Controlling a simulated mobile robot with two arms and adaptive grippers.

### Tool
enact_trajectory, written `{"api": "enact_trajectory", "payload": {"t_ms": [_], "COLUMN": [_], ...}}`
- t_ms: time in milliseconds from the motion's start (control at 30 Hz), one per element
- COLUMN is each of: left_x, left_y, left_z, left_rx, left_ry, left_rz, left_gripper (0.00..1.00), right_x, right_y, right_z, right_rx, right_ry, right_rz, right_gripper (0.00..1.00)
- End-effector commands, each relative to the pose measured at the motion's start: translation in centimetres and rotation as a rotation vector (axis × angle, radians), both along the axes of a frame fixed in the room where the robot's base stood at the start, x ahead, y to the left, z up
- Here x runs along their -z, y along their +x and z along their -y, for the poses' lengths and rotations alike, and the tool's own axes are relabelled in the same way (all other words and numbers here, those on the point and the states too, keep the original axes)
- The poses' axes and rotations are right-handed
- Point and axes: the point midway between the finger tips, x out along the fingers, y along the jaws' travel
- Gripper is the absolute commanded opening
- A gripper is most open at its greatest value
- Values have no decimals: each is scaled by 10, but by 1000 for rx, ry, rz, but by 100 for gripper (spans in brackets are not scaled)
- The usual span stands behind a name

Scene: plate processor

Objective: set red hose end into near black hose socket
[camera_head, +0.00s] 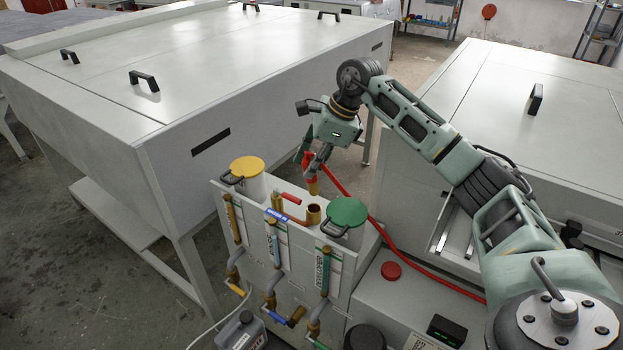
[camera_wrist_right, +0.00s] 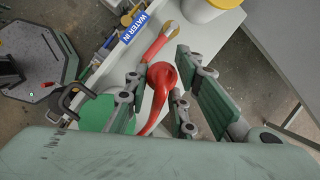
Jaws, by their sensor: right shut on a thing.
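My right gripper (camera_head: 308,160) is shut on the red hose end (camera_head: 310,172), above the white unit with the tanks. It also shows in the right wrist view (camera_wrist_right: 165,98), with its fingers on both sides of the red hose end (camera_wrist_right: 162,75). A brass tip (camera_head: 313,187) points down below the gripper. An open brass socket (camera_head: 314,213) stands on the unit's top, just below the tip and apart from it. I cannot make out a black hose socket by colour. The red hose (camera_head: 355,200) trails down to the right. My left gripper is not in view.
A yellow-lidded tank (camera_head: 247,168) and a green-lidded tank (camera_head: 347,212) flank the socket. A brass pipe with a red piece (camera_head: 291,198) is close by. A blue WATER IN label (camera_wrist_right: 134,28) shows. A large white cabinet (camera_head: 150,110) stands left.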

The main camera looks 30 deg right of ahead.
Motion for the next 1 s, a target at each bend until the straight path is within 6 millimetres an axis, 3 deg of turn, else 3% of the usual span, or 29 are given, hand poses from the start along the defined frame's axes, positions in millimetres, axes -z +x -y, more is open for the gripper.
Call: {"api": "enact_trajectory", "payload": {"t_ms": [200,800,1000], "left_x": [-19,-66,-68], "left_y": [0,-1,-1], "left_z": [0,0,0], "left_rx": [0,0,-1], "left_ry": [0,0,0], "left_rz": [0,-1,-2], "left_gripper": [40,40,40], "right_x": [-29,-88,-92], "right_y": [0,0,0], "right_z": [0,0,0], "right_rx": [1,2,1], "right_ry": [1,0,1], "right_rz": [1,2,1], "right_gripper": [0,0,0]}}
